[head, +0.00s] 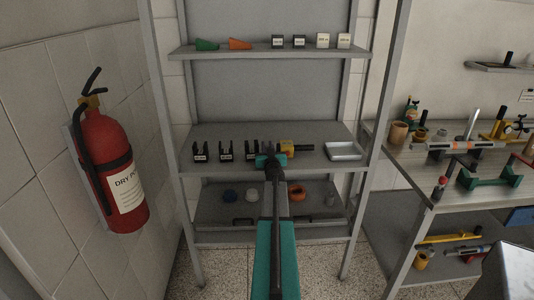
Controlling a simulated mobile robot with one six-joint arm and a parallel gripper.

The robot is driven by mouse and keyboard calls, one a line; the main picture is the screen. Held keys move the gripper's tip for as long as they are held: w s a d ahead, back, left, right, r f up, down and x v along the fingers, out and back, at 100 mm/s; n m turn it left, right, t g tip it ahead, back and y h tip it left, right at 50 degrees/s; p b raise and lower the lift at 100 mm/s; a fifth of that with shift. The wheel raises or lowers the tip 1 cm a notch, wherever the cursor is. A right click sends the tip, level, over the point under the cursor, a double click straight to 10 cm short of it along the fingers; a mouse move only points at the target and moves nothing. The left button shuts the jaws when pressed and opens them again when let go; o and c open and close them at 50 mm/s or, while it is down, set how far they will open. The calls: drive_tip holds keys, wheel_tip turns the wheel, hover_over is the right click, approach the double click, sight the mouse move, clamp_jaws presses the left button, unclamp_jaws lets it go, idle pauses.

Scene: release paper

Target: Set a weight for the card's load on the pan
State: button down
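A shallow silver pan (345,152) sits at the right end of the shelf unit's middle shelf. Several dark labelled pieces, such as the leftmost one (200,151), stand in a row left of it; their markings are too small to read, and I cannot tell if they are weights. My gripper (269,150) is in front of the middle shelf, between the row and the pan. Its fingers are small and dark, and my arm hides part of the shelf edge. A yellow and black thing (288,146) is just right of it; I cannot tell if they touch. No load card is readable.
The upper shelf holds a green piece (206,45), an orange piece (239,44), and dark and white labelled blocks (323,41). The lower shelf has an orange ring (297,193) and other small items. A fire extinguisher (110,165) hangs left; a cluttered bench (440,190) stands right.

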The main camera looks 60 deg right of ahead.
sight(267, 146)
drive_tip(key=shift+r, duration=0.1)
drive_tip(key=shift+r+p, duration=2.35)
drive_tip(key=shift+r, duration=2.6)
drive_tip(key=shift+s, duration=0.1)
